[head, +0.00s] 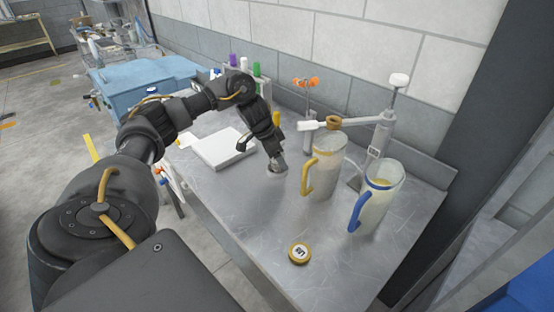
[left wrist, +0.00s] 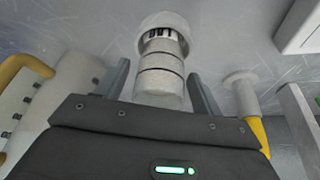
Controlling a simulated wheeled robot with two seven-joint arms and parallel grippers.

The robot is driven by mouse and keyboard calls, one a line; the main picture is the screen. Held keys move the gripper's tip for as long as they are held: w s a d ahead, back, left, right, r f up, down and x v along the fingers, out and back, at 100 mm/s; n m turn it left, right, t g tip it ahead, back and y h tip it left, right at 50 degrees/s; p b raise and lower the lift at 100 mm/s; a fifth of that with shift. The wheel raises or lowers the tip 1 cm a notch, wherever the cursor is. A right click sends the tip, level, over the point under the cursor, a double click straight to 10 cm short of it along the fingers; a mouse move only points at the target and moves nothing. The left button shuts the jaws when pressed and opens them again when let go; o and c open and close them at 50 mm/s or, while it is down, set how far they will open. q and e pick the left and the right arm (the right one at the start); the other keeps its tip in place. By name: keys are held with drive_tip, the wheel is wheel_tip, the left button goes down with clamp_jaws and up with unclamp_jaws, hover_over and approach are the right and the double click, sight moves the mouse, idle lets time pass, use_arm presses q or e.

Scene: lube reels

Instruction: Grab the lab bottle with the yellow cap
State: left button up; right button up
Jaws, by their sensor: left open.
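My left gripper (head: 277,166) reaches down over the metal table. In the left wrist view the gripper (left wrist: 165,85) is open, with a finger on each side of a clear grey ringed cylinder (left wrist: 160,72) marked with dark letters. It looks like a bottle on a wide round base; its other end is hidden behind the gripper body, so I cannot see a yellow cap on it. A yellow upright piece (head: 276,119) stands just behind the gripper; it also shows in the left wrist view (left wrist: 259,133). A round yellow-rimmed disc (head: 300,253) with a label lies nearer. My right gripper is out of view.
A jug with a yellow handle (head: 325,168) and a jug with a blue handle (head: 376,200) stand right of the gripper. A white press-like stand (head: 383,130) is behind them. A white flat box (head: 222,147) lies left. The front table is mostly clear.

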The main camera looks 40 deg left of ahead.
use_arm(q)
drive_tip(key=shift+w+d+f, duration=0.1)
drive_tip(key=shift+f, duration=0.2)
drive_tip(key=shift+c, duration=0.2)
drive_tip(key=c, duration=1)
drive_tip(key=shift+c, duration=0.3)
drive_tip(key=shift+r, duration=0.15)
